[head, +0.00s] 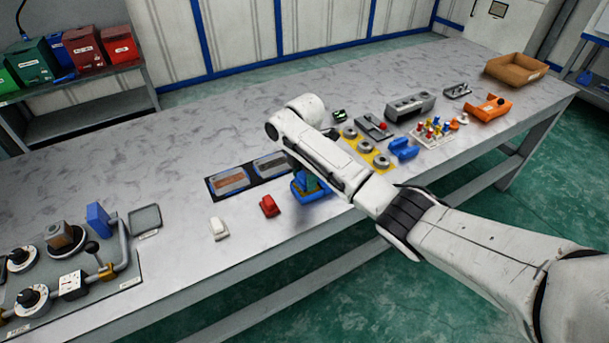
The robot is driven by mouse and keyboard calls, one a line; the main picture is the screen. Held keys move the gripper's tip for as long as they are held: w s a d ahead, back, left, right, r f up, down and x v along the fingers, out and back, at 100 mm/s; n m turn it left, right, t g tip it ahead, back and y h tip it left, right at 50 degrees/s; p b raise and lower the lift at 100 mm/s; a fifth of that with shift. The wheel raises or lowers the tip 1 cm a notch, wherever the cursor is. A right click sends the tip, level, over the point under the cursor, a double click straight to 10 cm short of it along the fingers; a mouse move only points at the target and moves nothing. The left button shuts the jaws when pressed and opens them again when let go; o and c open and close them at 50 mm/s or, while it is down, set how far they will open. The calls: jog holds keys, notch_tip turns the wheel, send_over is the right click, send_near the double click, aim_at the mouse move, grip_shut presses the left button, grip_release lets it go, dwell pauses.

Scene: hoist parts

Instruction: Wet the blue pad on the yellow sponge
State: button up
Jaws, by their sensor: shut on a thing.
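A low blue tray (305,195) stands near the front edge of the table, partly behind my arm. A small blue-green thing (312,182) shows in it; it seems to be the blue pad, but most of it is hidden. My gripper (303,176) points down at the tray and is largely covered by my own wrist. It is shut on what seems to be the blue pad. I cannot make out the yellow sponge, nor whether the pad touches it.
A black frame with two plates (229,181) lies behind the pads. A valve panel (130,268) fills the left front. Rings on a yellow strip (366,149), blue parts (403,149), an orange part (487,108) and a cardboard box (516,70) stand right. The table's back left is clear.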

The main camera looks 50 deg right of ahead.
aim_at(304, 174)
jog(key=shift+r+p, duration=2.3)
jog(key=shift+r, duration=0.45)
jog(key=shift+f, duration=0.1)
